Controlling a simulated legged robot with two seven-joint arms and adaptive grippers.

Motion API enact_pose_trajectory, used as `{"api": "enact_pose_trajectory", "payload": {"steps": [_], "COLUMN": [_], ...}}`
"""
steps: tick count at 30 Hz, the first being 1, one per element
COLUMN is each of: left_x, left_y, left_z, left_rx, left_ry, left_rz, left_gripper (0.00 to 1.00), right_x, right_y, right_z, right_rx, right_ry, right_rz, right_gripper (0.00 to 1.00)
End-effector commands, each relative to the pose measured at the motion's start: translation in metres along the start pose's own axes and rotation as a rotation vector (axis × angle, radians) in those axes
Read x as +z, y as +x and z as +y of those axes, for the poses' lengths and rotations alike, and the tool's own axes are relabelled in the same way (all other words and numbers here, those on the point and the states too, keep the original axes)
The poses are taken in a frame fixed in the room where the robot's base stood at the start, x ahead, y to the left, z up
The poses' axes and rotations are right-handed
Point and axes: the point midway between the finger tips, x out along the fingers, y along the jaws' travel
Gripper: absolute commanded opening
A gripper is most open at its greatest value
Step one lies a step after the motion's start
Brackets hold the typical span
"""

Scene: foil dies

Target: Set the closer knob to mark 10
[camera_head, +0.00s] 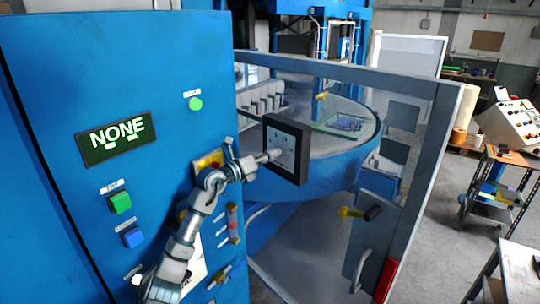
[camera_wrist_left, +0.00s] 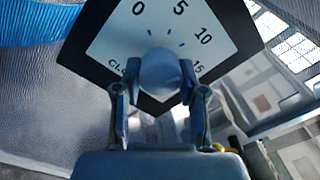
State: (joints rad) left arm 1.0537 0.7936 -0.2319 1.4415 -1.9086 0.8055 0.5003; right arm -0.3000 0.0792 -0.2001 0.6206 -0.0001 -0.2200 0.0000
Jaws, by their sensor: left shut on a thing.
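The closer knob (camera_wrist_left: 160,72) is a rounded grey knob in the middle of a white dial plate (camera_wrist_left: 205,42) with a black frame. In the left wrist view, the marks 0, 5, 10 and 15 run round the dial, and lettering starting "CL" is partly covered. My left gripper (camera_wrist_left: 160,82) is shut on the knob, one finger on each side. I cannot make out a pointer on the knob. In the head view, the dial box (camera_head: 301,151) faces left and my left gripper (camera_head: 262,159) reaches its face. My right gripper is in neither view.
A blue cabinet (camera_head: 75,60) with a panel reading "NONE" (camera_head: 117,138), green buttons and a blue button fills the left. Behind the dial is a framed clear door (camera_head: 420,190) before a round blue table (camera_head: 335,180).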

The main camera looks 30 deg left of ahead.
Motion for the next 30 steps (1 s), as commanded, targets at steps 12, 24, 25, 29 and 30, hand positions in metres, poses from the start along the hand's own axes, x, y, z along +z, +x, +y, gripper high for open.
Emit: {"api": "enact_pose_trajectory", "payload": {"steps": [12,24,25,29,30], "left_x": [0.0045,0.003,0.0028,0.0019,0.0016], "left_y": [-0.0018,-0.0013,-0.0012,-0.001,-0.0014], "left_z": [-0.0002,-0.0004,-0.0004,-0.0004,-0.0006], "left_rx": [0.0,-0.001,-0.001,-0.001,0.0], "left_ry": [-0.044,-0.043,-0.043,-0.043,-0.043], "left_rz": [-0.011,-0.008,-0.007,-0.006,-0.005], "left_gripper": [0.06,0.66,0.66,0.66,0.66], "right_x": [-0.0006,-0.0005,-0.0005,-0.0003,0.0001], "right_y": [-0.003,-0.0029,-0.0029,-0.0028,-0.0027], "right_z": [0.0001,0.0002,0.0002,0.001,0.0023], "right_rx": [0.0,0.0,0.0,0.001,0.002], "right_ry": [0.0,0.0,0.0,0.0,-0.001], "right_rz": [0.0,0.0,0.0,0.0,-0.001], "right_gripper": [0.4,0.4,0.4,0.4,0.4]}}
